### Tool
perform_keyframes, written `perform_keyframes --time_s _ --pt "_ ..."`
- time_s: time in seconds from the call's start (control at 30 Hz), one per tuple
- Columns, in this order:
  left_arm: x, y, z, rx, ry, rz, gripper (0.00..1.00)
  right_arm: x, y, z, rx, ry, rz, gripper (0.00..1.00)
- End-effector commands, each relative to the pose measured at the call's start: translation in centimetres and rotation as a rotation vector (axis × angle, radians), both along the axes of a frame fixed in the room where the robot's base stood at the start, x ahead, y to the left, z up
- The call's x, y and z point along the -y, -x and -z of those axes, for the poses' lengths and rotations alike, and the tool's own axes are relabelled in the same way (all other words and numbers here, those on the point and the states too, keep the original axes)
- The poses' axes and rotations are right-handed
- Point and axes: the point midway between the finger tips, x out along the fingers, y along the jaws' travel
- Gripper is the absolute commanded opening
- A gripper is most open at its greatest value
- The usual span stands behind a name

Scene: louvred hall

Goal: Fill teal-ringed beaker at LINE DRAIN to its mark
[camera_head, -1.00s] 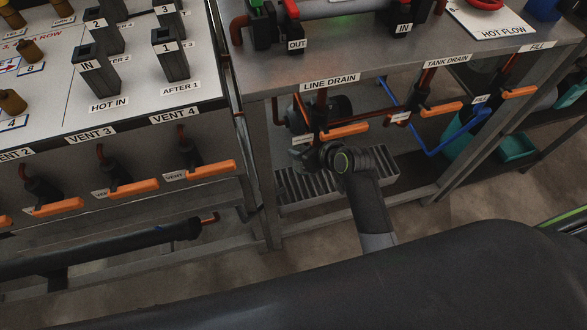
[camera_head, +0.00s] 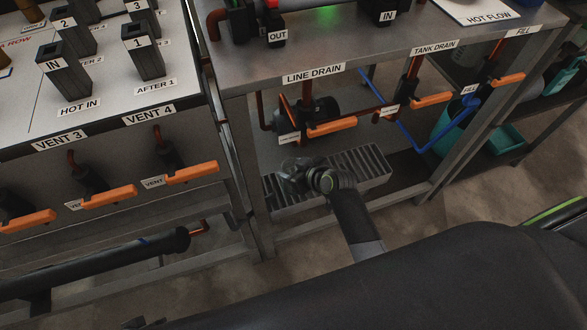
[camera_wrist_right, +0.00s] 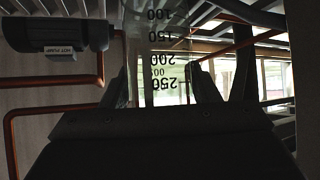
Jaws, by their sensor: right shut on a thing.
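My right gripper (camera_head: 294,178) is low under the bench, over the slatted grey tray (camera_head: 372,160) and below the LINE DRAIN label (camera_head: 314,73). In the right wrist view it is shut on a clear beaker (camera_wrist_right: 158,55), one finger on each side. The beaker's printed marks, 100 to 250, appear upside down. I cannot make out a teal ring or any liquid level. The LINE DRAIN valve's orange handle (camera_head: 332,127) points right, above the gripper. My left gripper is not in view.
The TANK DRAIN (camera_head: 418,99) and FILL (camera_head: 508,79) valves stand to the right, with a blue pipe (camera_head: 405,137). The bench leg (camera_head: 247,190) is left of the tray. A dark pump (camera_wrist_right: 60,32) and copper pipes are close in the wrist view.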

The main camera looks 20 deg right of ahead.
Motion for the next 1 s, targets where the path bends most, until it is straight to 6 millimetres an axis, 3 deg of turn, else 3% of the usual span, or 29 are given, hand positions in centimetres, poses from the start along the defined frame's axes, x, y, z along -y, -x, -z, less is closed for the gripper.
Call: perform_keyframes --time_s 0.1,0.13,0.3,0.67,1.0 --pt "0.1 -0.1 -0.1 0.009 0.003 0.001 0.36 0.0 0.0 0.4 0.000 0.000 0.000 0.33" --pt "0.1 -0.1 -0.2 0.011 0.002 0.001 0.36 0.0 0.0 0.3 -0.001 0.000 0.000 0.58" --pt "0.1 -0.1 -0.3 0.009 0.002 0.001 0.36 0.0 0.0 0.3 -0.001 0.000 0.000 0.77" --pt "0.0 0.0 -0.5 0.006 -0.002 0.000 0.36 0.1 0.1 -0.3 0.000 0.001 -0.001 0.77" --pt "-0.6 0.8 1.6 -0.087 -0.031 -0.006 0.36 2.1 4.5 -4.0 -0.001 0.002 0.000 0.77"
